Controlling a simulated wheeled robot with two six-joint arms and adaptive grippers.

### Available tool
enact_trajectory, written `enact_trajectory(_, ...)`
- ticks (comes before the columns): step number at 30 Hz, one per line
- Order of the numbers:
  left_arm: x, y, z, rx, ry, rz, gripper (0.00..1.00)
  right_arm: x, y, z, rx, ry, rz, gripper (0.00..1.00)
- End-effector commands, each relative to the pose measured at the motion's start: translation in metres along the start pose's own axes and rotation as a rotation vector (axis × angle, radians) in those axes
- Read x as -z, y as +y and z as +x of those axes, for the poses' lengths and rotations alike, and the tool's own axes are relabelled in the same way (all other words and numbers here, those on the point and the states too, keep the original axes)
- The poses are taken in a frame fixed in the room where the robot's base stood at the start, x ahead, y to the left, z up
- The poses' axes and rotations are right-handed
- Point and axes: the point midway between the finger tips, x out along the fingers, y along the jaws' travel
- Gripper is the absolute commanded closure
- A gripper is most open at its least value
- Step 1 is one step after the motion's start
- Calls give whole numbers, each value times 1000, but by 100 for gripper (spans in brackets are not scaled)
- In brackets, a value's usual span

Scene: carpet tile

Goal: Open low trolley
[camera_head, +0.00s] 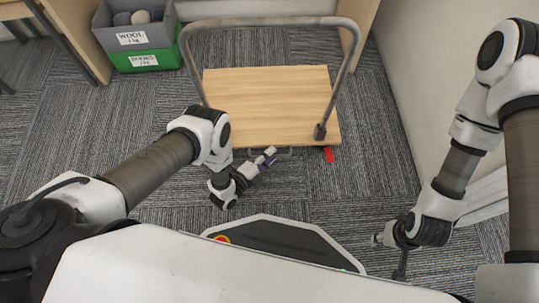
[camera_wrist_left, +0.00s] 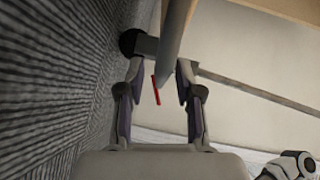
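The low trolley has a flat pale wooden deck (camera_head: 265,105) and a tall grey tube handle (camera_head: 340,85), upright around its far part. A thin grey bar (camera_head: 285,152) shows at the deck's near edge, and a red tab (camera_head: 328,155) sticks out near the right corner. My left gripper (camera_head: 268,156) is at this near edge by the bar. In the left wrist view its fingers (camera_wrist_left: 158,80) are apart, with a grey edge (camera_wrist_left: 173,45) and the red tab (camera_wrist_left: 156,90) seen between them; contact is unclear. My right gripper (camera_head: 388,250) is low at right, its fingers unclear.
A grey bin (camera_head: 135,40) labelled wool sits on a green bin (camera_head: 145,61) at the back left, beside wooden furniture (camera_head: 80,35). A pale wall (camera_head: 430,80) stands on the right. Striped carpet (camera_head: 75,125) is clear left of the trolley.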

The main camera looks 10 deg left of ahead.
Motion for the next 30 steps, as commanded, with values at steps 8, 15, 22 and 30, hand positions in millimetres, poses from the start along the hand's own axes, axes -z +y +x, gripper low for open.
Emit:
enact_trajectory(8, -1, 2, -54, -6, -4, -2, 65, 0, 0, 0, 0, 0, 0, 60)
enact_trajectory(15, 0, 1, -107, -3, -2, -1, 65, 0, 0, 0, 0, 0, 0, 60)
enact_trajectory(22, 0, 0, -119, 0, 0, 0, 65, 0, 0, 0, 0, 0, 0, 60)
enact_trajectory(30, 0, 0, -118, 0, 0, 0, 65, 0, 0, 0, 0, 0, 0, 60)
